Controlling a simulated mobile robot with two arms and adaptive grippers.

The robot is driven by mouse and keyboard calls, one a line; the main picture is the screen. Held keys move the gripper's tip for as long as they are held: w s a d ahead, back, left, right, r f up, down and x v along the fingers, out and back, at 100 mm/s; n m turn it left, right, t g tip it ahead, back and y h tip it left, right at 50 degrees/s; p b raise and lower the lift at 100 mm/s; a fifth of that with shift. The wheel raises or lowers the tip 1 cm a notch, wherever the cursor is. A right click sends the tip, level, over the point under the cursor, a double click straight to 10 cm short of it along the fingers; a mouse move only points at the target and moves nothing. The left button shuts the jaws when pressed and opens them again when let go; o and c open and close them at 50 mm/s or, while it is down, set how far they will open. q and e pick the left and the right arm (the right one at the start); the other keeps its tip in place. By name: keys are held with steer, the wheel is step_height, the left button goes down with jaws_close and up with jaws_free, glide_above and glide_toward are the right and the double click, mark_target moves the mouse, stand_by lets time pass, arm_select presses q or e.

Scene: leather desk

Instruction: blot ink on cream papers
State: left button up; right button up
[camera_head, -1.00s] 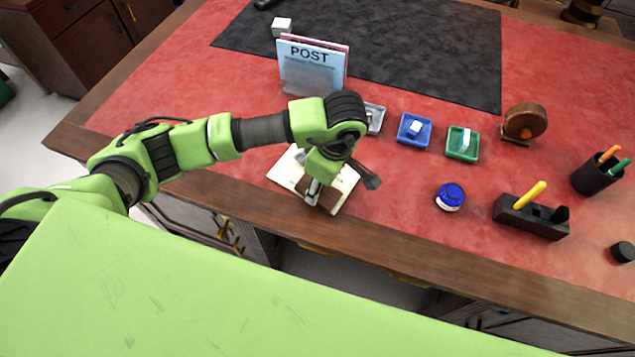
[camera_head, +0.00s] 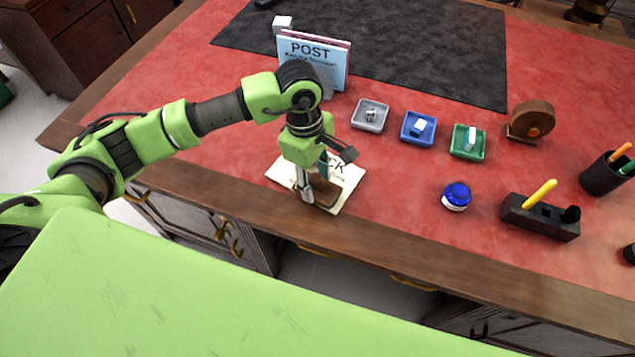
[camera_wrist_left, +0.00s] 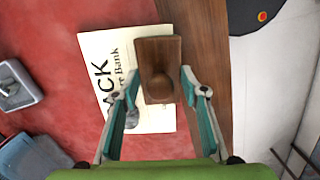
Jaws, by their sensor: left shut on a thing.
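The cream paper (camera_head: 348,180) lies near the desk's front edge, with black printed letters partly hidden by my gripper. A brown wooden blotter (camera_head: 327,197) with a round knob is over its front part; whether it touches the paper I cannot tell. My left gripper (camera_head: 314,187) is shut on the blotter. In the left wrist view the blotter (camera_wrist_left: 158,52) sits between the fingers of the gripper (camera_wrist_left: 160,84), overlapping the paper (camera_wrist_left: 98,48) and the wooden edge. A dark grey spot shows on the paper beside the left finger. My right gripper is out of view.
Grey (camera_head: 370,116), blue (camera_head: 418,128) and green (camera_head: 468,142) trays stand behind the paper. The POST rack (camera_head: 312,65) is at the back. An ink bottle (camera_head: 456,196), a dark pen stand (camera_head: 541,217), a tape dispenser (camera_head: 531,121) and a pencil cup (camera_head: 606,173) stand right.

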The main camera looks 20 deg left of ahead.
arm_select(q)
steer(key=shift+a+h+b, duration=0.2)
steer(key=shift+h+b, duration=0.1)
steer(key=shift+h, duration=0.1)
steer(key=shift+d+r+y, duration=0.1)
steer(key=shift+d+y, duration=0.2)
steer(key=shift+s+d+t+y, duration=0.1)
steer(key=shift+d+t+y, duration=0.3)
steer(key=shift+y, duration=0.7)
steer(key=shift+s+d+y+b, duration=0.1)
steer(key=shift+d+y+b, duration=0.3)
steer(key=shift+y, duration=0.4)
steer(key=shift+a+f+h+b, duration=0.25)
steer(key=shift+a+h+b, duration=0.15)
steer(key=shift+b, duration=0.1)
steer(key=shift+a+r+h+b, duration=0.1)
steer(key=shift+a+h+b, duration=0.1)
steer(key=shift+h+b, duration=0.4)
